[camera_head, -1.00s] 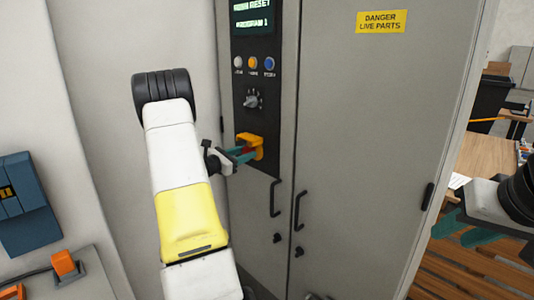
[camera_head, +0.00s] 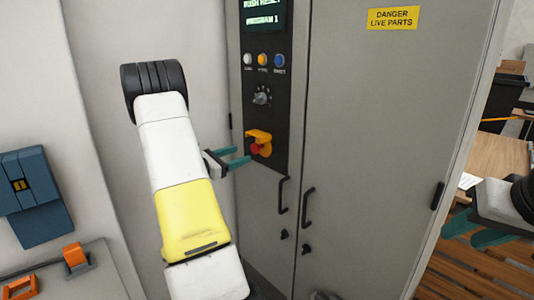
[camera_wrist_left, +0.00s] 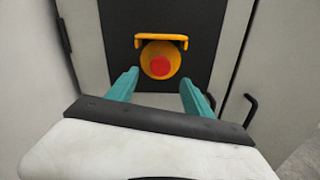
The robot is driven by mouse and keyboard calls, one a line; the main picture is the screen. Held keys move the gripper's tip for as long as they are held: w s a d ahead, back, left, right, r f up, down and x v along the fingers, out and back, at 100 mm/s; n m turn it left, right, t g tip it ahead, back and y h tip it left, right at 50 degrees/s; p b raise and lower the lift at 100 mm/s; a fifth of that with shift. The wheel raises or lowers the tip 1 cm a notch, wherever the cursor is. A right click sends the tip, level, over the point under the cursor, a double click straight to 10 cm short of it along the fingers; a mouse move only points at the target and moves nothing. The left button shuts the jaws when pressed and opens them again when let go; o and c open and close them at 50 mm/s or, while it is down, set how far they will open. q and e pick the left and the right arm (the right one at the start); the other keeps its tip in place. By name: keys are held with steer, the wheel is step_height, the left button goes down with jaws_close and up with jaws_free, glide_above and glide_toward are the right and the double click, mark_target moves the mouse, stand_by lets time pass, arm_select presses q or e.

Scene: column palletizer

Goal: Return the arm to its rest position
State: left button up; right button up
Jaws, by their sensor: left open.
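My left gripper (camera_head: 238,158) is open and empty, with teal fingers, at the front of the grey control cabinet. In the left wrist view its two fingers (camera_wrist_left: 160,88) are spread apart, with the red button between and beyond them. The red button (camera_head: 255,148) sits in a yellow housing with a yellow guard on the cabinet's black panel. It also shows in the left wrist view (camera_wrist_left: 160,67). The fingers look clear of the button. My right gripper (camera_head: 475,230) is at the right edge with its teal fingers apart.
The black panel (camera_head: 262,112) carries a screen, three small buttons and a rotary knob (camera_head: 262,96). Black door handles (camera_head: 307,206) stick out below. A blue box (camera_head: 30,195) is on the left wall. A wooden table (camera_head: 497,158) stands at the right.

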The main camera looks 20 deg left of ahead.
arm_select(q)
steer(key=shift+s, duration=0.25)
steer(key=s+d+r+m+g+h, duration=0.1)
steer(key=d+r+m+g+h, duration=0.2)
steer(key=d, duration=0.5)
steer(key=s+d+r+m+g+h, duration=0.1)
steer(key=d+r+m+g, duration=0.2)
steer(key=d, duration=0.5)
steer(key=s+d+r+m+g, duration=0.2)
steer(key=s+d+m+g, duration=0.4)
steer(key=s+d+m, duration=0.6)
steer(key=s+d+m+t+y, duration=0.1)
steer(key=s+d+m+y, duration=0.2)
steer(key=s+m+y, duration=0.5)
steer(key=s+r+m, duration=0.1)
steer(key=s+m, duration=0.2)
steer(key=s, duration=0.2)
steer(key=shift+m+t+y, duration=0.3)
steer(key=shift+m, duration=0.1)
